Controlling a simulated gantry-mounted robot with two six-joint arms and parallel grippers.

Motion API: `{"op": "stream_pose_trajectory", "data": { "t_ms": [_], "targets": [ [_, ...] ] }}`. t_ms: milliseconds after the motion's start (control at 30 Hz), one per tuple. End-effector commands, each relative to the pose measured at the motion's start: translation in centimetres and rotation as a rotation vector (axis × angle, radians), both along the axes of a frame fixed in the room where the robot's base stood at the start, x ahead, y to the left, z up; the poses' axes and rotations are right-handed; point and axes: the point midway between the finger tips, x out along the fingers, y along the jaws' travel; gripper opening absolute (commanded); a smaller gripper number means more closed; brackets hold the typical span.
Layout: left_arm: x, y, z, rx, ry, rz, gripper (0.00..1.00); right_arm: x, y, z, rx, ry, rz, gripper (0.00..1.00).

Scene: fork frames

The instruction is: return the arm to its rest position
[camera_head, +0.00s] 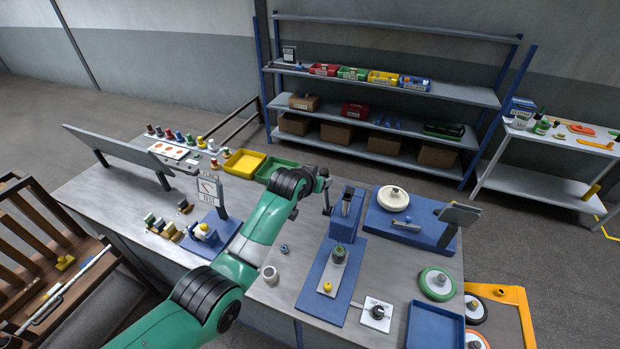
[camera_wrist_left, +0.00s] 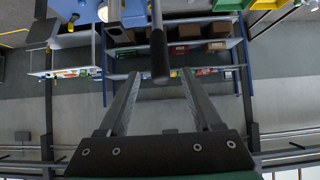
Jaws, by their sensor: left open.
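My left arm (camera_head: 250,240), green with black ribbed joints, reaches in from the bottom left over the grey workbench (camera_head: 110,195). My left gripper (camera_head: 327,197) is small in the head view, above the bench near the blue press-like fixture (camera_head: 347,222). In the left wrist view, its two dark fingers (camera_wrist_left: 160,82) stand apart with nothing held between them. A dark rod (camera_wrist_left: 158,55) shows beyond the fingers; I cannot tell what it belongs to. My right gripper is not in view.
A yellow tray (camera_head: 244,162) and a green tray (camera_head: 277,170) stand behind the arm. A blue base with a white disc (camera_head: 393,198) is right of the gripper. A green-rimmed wheel (camera_head: 437,283) lies at the right. A shelf rack (camera_head: 420,98) stands behind.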

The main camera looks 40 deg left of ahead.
Motion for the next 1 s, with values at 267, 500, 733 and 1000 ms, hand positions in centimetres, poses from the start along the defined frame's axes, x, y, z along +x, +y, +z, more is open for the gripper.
{"op": "stream_pose_trajectory", "data": {
  "t_ms": [267,500,733,1000],
  "targets": [
    [0.0,0.1,0.0,0.0,0.0,0.001,0.66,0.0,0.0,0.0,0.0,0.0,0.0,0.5],
    [0.6,-3.7,-0.5,0.001,-0.002,-0.054,0.66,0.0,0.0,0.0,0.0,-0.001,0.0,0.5],
    [1.5,-11.3,13.2,0.041,-0.371,-0.172,0.66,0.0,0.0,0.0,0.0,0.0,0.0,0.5],
    [-8.9,-18.1,33.3,0.095,-0.948,-0.29,0.66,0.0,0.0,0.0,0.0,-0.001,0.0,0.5]
  ]
}}
